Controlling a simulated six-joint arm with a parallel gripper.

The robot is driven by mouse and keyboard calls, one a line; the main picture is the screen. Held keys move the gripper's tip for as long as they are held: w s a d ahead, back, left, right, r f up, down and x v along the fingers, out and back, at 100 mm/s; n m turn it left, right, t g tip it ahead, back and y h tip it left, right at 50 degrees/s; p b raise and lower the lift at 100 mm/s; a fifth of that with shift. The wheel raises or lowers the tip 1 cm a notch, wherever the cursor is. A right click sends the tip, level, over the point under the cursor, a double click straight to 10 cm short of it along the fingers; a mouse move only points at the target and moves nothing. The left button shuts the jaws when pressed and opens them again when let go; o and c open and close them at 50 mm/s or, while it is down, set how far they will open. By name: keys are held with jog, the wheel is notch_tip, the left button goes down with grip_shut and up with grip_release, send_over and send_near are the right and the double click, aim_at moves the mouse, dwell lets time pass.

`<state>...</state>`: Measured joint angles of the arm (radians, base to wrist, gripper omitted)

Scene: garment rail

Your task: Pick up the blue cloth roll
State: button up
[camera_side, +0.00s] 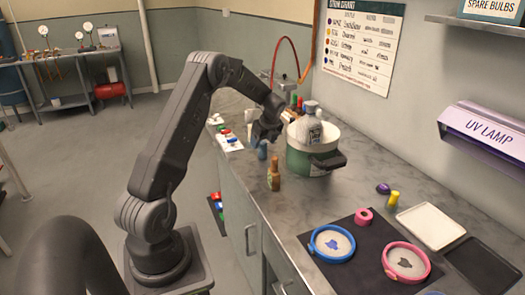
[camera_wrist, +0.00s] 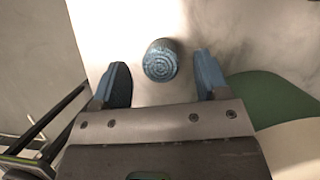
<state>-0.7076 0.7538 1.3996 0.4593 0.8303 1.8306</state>
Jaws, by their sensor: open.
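The blue cloth roll (camera_wrist: 160,61) stands upright on the counter, its ridged round end facing the wrist camera. It sits between the tips of my gripper (camera_wrist: 161,78) in the wrist view, with a gap on each side. The jaws are open and nothing is held. In the side view my gripper (camera_side: 263,138) points down above the blue roll (camera_side: 262,150), at the counter's left edge. The roll is small there and partly hidden, so its exact height below the fingertips is unclear.
A brown bottle (camera_side: 273,176) stands just in front. Blue and pink round frames (camera_side: 332,261) lie on a dark mat nearer the camera.

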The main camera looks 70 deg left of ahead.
aim_at(263, 143)
jog(key=shift+x, duration=1.85)
jog(key=c, duration=1)
